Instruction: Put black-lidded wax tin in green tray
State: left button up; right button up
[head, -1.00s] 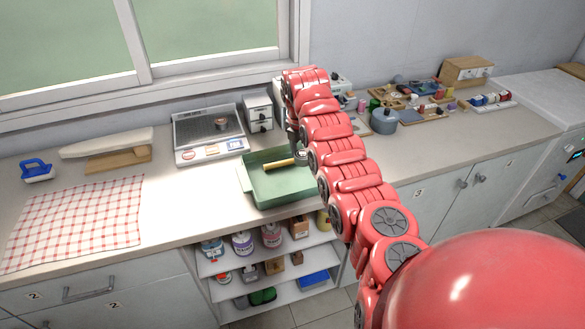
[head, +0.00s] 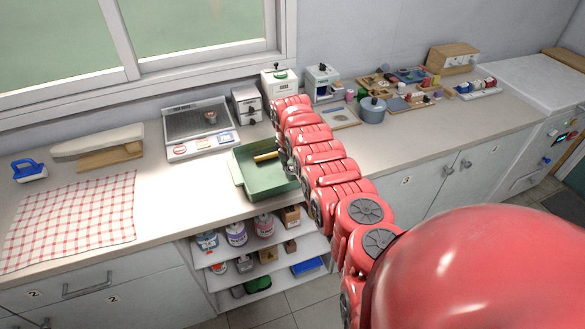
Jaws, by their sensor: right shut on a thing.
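The green tray (head: 262,183) lies on the counter in the middle, with a yellow-handled item (head: 266,156) along its back part. My right gripper (head: 284,158) points down over the tray's back right side. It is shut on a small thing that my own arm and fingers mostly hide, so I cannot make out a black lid. A small coppery round item (head: 211,117) sits on the scale; I cannot tell whether it is a tin. My left gripper is not in view.
The scale (head: 190,148) stands behind and left of the tray. White machines (head: 322,84) and a grey-blue pot (head: 372,110) stand to the right. A checked cloth (head: 72,220) lies at left. Below are shelves (head: 255,250) with several cans. Counter between cloth and tray is clear.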

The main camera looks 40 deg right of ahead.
aim_at(290, 171)
jog(key=o, duration=1.4)
jog(key=shift+r, duration=0.6)
jog(key=r+b, duration=0.1)
jog(key=r, duration=0.2)
jog(key=a+r+b, duration=0.1)
jog(key=r, duration=0.7)
jog(key=shift+s+a+b, duration=0.15)
jog(key=shift+s+b, duration=0.1)
jog(key=shift+b, duration=0.15)
jog(key=shift+r, duration=0.1)
